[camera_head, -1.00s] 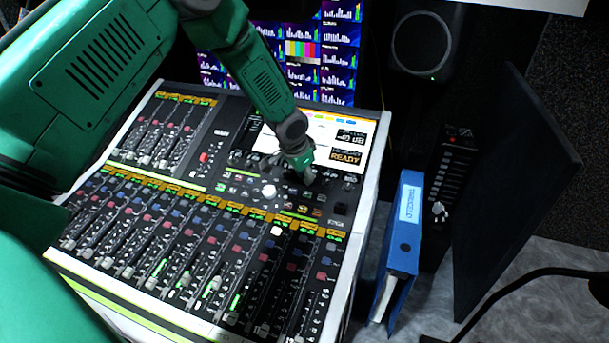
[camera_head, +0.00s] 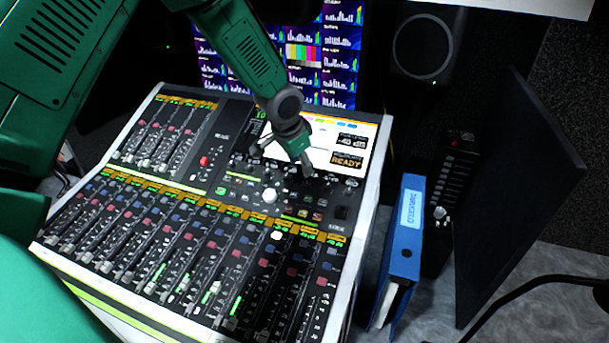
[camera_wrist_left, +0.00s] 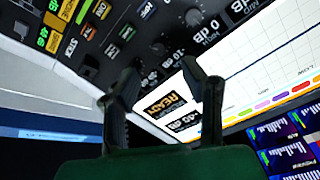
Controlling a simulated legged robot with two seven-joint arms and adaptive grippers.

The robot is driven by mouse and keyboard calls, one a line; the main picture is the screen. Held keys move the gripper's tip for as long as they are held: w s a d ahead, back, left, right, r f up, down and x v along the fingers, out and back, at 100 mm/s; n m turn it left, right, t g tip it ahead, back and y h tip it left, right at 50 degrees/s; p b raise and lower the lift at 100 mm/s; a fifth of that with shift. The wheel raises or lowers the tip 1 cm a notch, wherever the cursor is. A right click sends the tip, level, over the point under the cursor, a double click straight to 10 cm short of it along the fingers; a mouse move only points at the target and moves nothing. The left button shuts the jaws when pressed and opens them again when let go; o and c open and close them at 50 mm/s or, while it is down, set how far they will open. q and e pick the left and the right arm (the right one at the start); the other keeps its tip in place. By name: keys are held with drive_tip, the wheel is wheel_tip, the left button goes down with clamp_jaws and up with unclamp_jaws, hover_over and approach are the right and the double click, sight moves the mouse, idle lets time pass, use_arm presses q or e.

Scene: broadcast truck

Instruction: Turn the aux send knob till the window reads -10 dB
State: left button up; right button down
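The mixing console (camera_head: 368,190) carries a lit screen whose small window (camera_head: 352,140) reads -40 dB, with a READY box (camera_head: 347,161) below it. My left gripper (camera_head: 284,162) reaches down over the knob row just under the screen and hides part of it. In the left wrist view my left gripper (camera_wrist_left: 160,72) has its two fingers apart with nothing between them. Several dark knobs lie beyond the tips, one of them a knob (camera_wrist_left: 160,48) in line with the gap. I cannot tell which is the aux send knob. My right gripper is not in view.
Fader strips fill the front of the console, with a pale round control (camera_head: 269,195) above them. Monitors (camera_head: 325,60) stand behind. A blue binder (camera_head: 405,245), a dark panel (camera_head: 515,190) and a speaker (camera_head: 425,45) are on the right.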

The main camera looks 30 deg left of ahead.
use_arm(q)
drive_tip(key=v, duration=0.4)
drive_tip(key=shift+s+r, duration=0.1)
drive_tip(key=shift+r, duration=0.1)
idle(0.3)
